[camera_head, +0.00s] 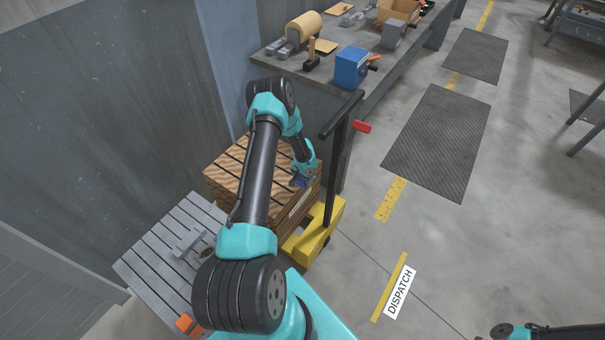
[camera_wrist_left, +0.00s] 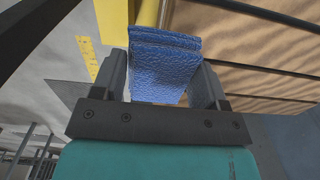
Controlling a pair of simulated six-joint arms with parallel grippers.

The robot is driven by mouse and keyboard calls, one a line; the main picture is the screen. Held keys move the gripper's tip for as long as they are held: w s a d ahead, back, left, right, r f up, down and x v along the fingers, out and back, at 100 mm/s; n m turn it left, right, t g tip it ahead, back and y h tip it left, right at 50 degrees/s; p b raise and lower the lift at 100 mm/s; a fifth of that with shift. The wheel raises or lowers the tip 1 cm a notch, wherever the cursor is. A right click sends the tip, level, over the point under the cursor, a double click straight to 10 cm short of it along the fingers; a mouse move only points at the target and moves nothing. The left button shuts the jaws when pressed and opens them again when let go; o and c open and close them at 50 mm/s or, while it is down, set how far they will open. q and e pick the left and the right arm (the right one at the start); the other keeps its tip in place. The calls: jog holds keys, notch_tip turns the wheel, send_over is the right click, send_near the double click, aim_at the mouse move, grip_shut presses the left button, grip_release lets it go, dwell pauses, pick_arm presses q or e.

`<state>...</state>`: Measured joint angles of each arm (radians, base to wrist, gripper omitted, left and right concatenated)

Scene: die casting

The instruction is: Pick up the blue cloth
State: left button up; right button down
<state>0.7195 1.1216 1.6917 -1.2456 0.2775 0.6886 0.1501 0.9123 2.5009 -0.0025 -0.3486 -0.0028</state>
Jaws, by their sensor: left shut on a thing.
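The blue cloth (camera_wrist_left: 163,68) is a folded, textured piece between the two fingers of my left gripper (camera_wrist_left: 165,85) in the left wrist view. The fingers are shut on it. In the head view my left gripper (camera_head: 301,180) is at the right edge of a wooden crate (camera_head: 228,178), and only a small blue patch of the cloth (camera_head: 299,182) shows there. I cannot tell whether the cloth still touches the crate. The fingers of my right gripper do not show; only a bit of arm is at the bottom right corner.
A yellow pallet truck (camera_head: 316,232) with a tall black handle (camera_head: 333,170) stands just right of the crate. A grey slatted table (camera_head: 160,255) is at the lower left. A workbench (camera_head: 290,68) behind holds a blue vise-like box (camera_head: 351,67) and tools.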

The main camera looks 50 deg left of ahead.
aim_at(303, 185)
pick_arm(q)
jog(key=shift+s+d+r, duration=0.15)
jog(key=shift+s+d, duration=0.95)
jog(key=shift+d, duration=0.2)
jog(key=o, duration=0.4)
jog(key=c, duration=0.3)
